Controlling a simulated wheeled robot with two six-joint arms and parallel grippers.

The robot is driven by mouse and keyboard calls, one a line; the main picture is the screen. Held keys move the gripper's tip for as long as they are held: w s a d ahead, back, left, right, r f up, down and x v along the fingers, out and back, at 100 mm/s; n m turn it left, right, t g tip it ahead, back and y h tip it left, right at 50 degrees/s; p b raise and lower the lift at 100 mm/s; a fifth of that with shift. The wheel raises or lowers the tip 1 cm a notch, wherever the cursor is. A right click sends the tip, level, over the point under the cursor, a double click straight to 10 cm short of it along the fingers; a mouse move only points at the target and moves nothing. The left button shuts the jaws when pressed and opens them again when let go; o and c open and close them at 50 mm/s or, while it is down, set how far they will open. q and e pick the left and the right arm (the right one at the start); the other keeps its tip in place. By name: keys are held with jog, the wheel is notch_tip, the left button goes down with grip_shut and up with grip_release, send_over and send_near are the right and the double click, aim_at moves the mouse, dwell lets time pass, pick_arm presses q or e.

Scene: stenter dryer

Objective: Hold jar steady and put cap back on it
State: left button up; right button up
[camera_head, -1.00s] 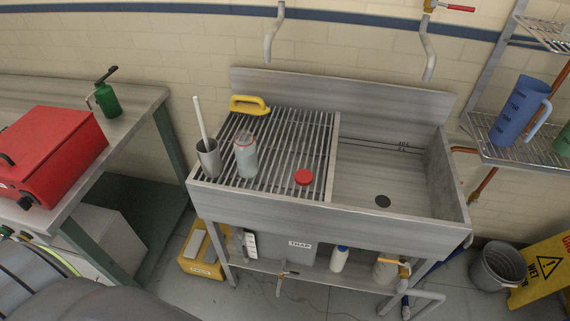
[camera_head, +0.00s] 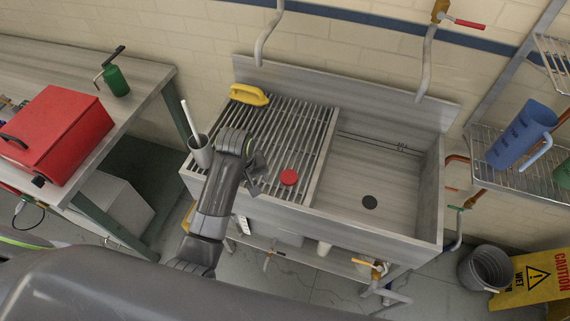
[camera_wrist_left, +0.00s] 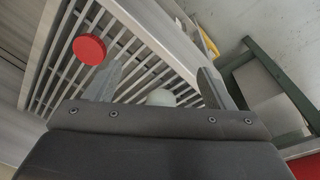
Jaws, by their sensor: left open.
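The red cap (camera_head: 289,177) lies on the slatted drainboard near its front right; it also shows in the left wrist view (camera_wrist_left: 90,50), left of the fingers. My left gripper (camera_head: 257,178) is over the drainboard, left of the cap, with its arm hiding the jar in the head view. In the left wrist view its fingers (camera_wrist_left: 157,75) are spread apart. A pale rounded thing (camera_wrist_left: 160,97), probably the jar, shows between them, partly hidden by the gripper body; contact cannot be told. My right gripper is not in view.
A grey cup (camera_head: 200,152) with a white stick stands left of my gripper. A yellow-handled brush (camera_head: 249,95) lies at the back of the drainboard (camera_head: 322,150). The sink basin (camera_head: 380,172) at right is empty. A red case (camera_head: 58,135) sits on the left table.

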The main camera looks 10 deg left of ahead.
pick_arm(q)
jog(key=w+d+r+n+g, duration=0.1)
jog(key=w+d+r+n, duration=0.1)
jog(key=w+d+r, duration=0.6)
jog(key=shift+w+d+r, duration=0.25)
jog(key=shift+w+d, duration=0.7)
jog(key=shift+w, duration=0.15)
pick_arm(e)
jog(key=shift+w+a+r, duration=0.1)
pick_arm(q)
jog(key=shift+s+f, duration=0.1)
